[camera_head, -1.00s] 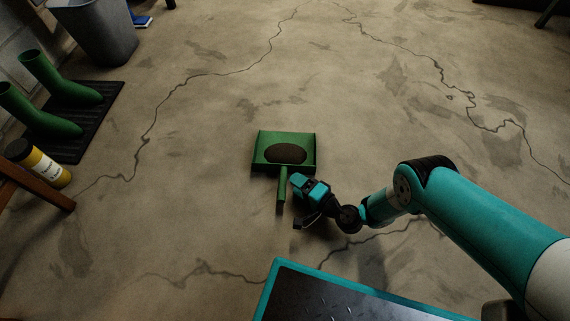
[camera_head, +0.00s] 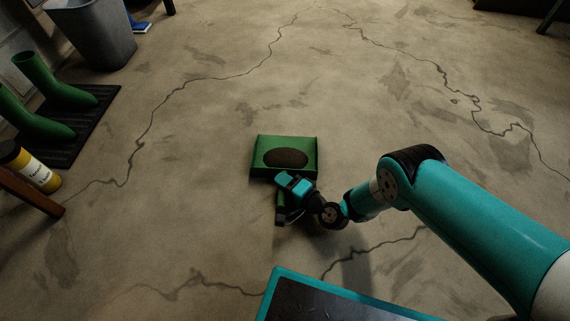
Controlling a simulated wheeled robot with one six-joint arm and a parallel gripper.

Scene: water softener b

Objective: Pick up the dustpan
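The green dustpan (camera_head: 284,143) lies on the concrete floor near the middle of the view, its pan facing away from me. A dark brown round patch shows in the pan. Its handle (camera_head: 281,201) points toward me and is largely covered by my gripper (camera_head: 283,205). My gripper is over the handle, close to where it joins the pan. The fingertips are hidden or too small to make out, so I cannot tell whether they touch or close on the handle.
Green boots (camera_head: 45,82) stand on a black mat (camera_head: 85,118) at the left. A grey bin (camera_head: 92,32) is at the upper left. A yellow and black container (camera_head: 38,172) is beside a brown wooden leg (camera_head: 30,192). The floor around the dustpan is clear.

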